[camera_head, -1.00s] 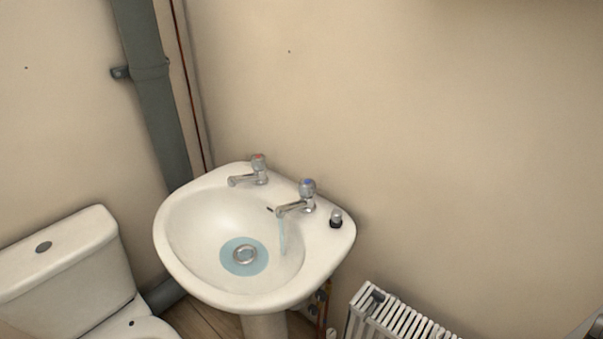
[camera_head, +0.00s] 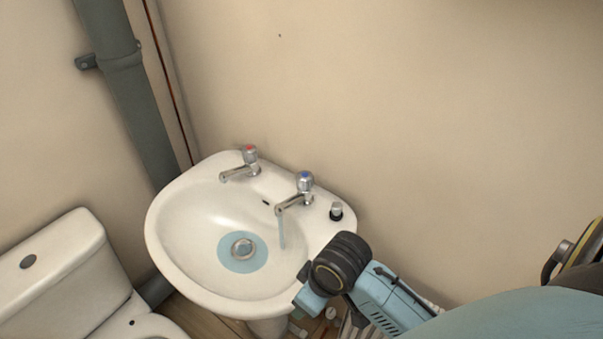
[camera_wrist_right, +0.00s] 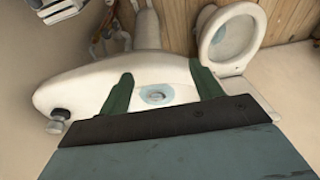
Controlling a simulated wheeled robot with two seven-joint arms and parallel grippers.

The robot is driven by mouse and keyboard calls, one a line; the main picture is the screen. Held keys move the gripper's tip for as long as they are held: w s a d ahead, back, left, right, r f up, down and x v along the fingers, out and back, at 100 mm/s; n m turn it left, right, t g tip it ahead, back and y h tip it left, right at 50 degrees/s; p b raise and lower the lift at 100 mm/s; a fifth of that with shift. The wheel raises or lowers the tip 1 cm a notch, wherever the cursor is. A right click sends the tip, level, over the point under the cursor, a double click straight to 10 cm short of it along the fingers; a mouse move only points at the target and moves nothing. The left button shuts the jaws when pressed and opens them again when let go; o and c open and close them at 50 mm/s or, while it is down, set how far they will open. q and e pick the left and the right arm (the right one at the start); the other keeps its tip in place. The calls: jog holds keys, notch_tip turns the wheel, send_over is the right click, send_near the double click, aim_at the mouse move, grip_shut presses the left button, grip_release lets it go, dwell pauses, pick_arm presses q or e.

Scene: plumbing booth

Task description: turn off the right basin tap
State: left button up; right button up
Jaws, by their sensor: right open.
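The right basin tap (camera_head: 300,192) is chrome with a blue-marked head. It stands on the right of the back rim of the white basin (camera_head: 168,262), and water runs from its spout. The left tap (camera_head: 245,164) has a red mark and shows no stream. In the right wrist view, my right gripper (camera_wrist_right: 163,84) is open and empty, its two green fingers apart over the basin (camera_wrist_right: 75,90). No tap can be made out clearly there. In the head view my right arm reaches in at the basin's front right, with its fingertips not visible. My left gripper is not in view.
A small black-and-silver item (camera_head: 336,211) sits on the basin's right rim. A toilet (camera_head: 55,265) stands to the left, and a thick grey pipe (camera_head: 130,95) runs up the wall. The radiator is mostly hidden behind my right arm. The space above the taps is clear.

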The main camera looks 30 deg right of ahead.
jog(key=shift+n+g, duration=0.4)
jog(key=shift+n, duration=0.5)
jog(key=w, duration=0.7)
jog(key=shift+d, duration=0.1)
jog(key=w+d+r, duration=0.3)
jog(key=w, duration=0.5)
notch_tip(320, 180, up, 14)
jog(key=g+h, duration=0.1)
jog(key=g, duration=0.1)
send_over(305, 175)
notch_tip(305, 175, down, 13)
jog(key=shift+b, duration=0.8)
